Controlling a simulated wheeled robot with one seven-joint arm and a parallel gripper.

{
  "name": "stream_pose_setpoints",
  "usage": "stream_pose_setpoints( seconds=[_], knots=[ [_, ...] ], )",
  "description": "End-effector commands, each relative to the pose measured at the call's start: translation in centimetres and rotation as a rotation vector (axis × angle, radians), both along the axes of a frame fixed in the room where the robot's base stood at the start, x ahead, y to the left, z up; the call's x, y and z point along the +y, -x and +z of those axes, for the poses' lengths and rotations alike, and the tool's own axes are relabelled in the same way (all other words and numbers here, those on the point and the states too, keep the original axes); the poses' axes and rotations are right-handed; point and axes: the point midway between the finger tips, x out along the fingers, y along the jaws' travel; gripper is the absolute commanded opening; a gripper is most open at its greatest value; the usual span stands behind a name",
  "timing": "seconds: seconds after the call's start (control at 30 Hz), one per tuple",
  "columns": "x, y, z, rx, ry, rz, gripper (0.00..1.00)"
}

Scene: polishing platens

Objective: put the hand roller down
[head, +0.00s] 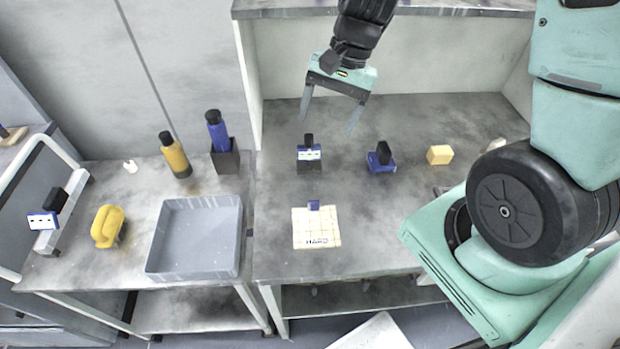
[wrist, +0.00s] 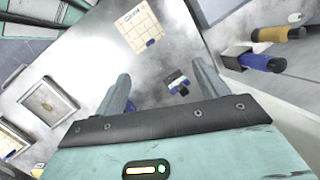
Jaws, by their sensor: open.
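My gripper (head: 327,128) is open, with its fingers wide apart and pointing down above the back of the right table. Nothing is between its fingers; they also show in the wrist view (wrist: 160,70). A black-handled block with a blue and white face (head: 309,154) stands on the table just below and in front of the fingers, apart from them; it also shows in the wrist view (wrist: 178,84). A blue block with a black grip (head: 381,159) sits to its right, partly behind a finger in the wrist view. I cannot tell which one is the hand roller.
A cream pad marked HARD (head: 317,232) lies near the front, and a small yellow block (head: 440,154) at right. The left table holds a grey tray (head: 160,240), a yellow handled piece (head: 108,227), a yellow bottle (head: 175,156) and a blue bottle (head: 217,131) in a dark holder.

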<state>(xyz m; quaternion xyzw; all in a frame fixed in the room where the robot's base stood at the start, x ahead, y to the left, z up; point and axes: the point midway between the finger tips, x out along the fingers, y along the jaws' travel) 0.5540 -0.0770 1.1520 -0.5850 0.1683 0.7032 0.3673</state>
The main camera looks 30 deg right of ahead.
Motion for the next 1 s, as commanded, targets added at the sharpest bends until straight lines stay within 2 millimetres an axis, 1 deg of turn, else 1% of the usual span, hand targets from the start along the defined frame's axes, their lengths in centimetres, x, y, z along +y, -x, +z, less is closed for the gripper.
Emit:
stream_pose_setpoints(
  seconds=[0.03,0.07,0.1,0.17,0.2,0.3,0.4,0.5,0.6,0.87,0.97,1.0],
  knots=[
    [3.6,1.9,1.4,-0.044,0.020,0.206,0.73],
    [5.3,3.1,2.0,-0.068,0.033,0.325,0.73],
    [7.3,4.8,2.7,-0.099,0.050,0.484,0.73],
    [9.7,7.5,3.7,-0.147,0.077,0.708,0.73],
    [11.0,9.1,4.2,-0.178,0.094,0.844,0.73],
    [12.9,12.7,5.1,-0.241,0.134,1.130,0.73],
    [13.8,15.1,5.6,-0.286,0.164,1.321,0.73],
    [14.1,16.2,5.9,-0.310,0.182,1.419,0.73],
    [14.1,16.5,5.9,-0.315,0.187,1.449,0.73],
    [14.1,16.5,5.9,-0.314,0.185,1.444,0.73],
    [14.1,16.5,4.8,-0.314,0.185,1.442,0.73],
    [14.1,16.4,4.1,-0.314,0.185,1.442,0.73]
  ],
)
